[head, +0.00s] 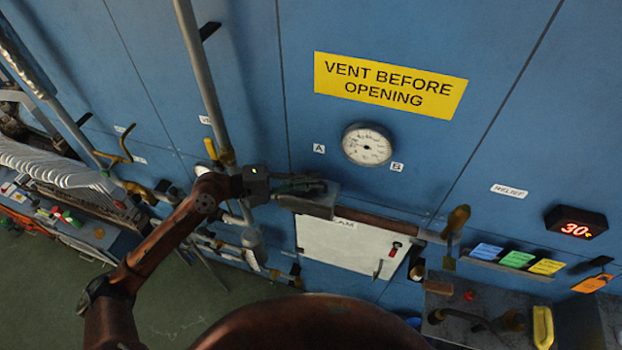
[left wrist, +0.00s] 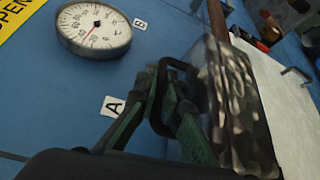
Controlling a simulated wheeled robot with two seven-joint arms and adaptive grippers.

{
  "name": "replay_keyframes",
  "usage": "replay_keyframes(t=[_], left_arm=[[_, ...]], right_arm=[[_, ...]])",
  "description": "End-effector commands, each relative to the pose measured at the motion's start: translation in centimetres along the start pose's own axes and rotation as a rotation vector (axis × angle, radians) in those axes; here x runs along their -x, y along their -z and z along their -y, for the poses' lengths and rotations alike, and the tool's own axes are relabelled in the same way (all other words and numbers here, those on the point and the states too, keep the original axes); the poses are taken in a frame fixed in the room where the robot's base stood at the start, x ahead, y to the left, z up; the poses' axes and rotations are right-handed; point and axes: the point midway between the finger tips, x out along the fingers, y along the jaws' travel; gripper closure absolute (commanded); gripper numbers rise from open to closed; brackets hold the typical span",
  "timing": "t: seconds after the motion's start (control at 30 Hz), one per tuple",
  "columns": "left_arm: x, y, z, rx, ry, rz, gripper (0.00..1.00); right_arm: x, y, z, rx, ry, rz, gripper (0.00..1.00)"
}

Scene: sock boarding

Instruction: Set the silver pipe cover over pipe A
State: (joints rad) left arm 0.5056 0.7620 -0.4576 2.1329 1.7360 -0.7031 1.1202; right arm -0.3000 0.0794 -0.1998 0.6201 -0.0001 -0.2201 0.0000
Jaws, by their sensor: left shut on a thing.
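The silver pipe cover (head: 314,203) is a shiny metal shell below the gauge in the head view. In the left wrist view the cover (left wrist: 238,105) fills the middle right. My left gripper (head: 302,187) is shut on the cover's dark handle, which shows in the left wrist view (left wrist: 172,80). A brown horizontal pipe (head: 385,226) runs out to the right from the cover's end. The cover hides the pipe's left part. I cannot tell whether the cover touches the pipe. The label A (head: 319,149) is above the cover. My right gripper is not in view.
A round gauge (head: 367,145) and label B (head: 397,167) are on the blue wall above. A white panel (head: 350,247) is just below the pipe. A grey vertical pipe (head: 207,75) stands left, and a yellow-handled valve (head: 456,222) right.

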Motion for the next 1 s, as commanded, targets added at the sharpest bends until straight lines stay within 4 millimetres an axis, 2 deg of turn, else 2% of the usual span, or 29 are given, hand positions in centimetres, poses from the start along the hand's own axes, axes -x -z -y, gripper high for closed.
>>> replay_keyframes(t=[1.0], left_arm=[[-0.3,0.4,2.4,0.000,-0.001,0.000,1.00]], right_arm=[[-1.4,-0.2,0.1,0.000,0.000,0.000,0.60]])
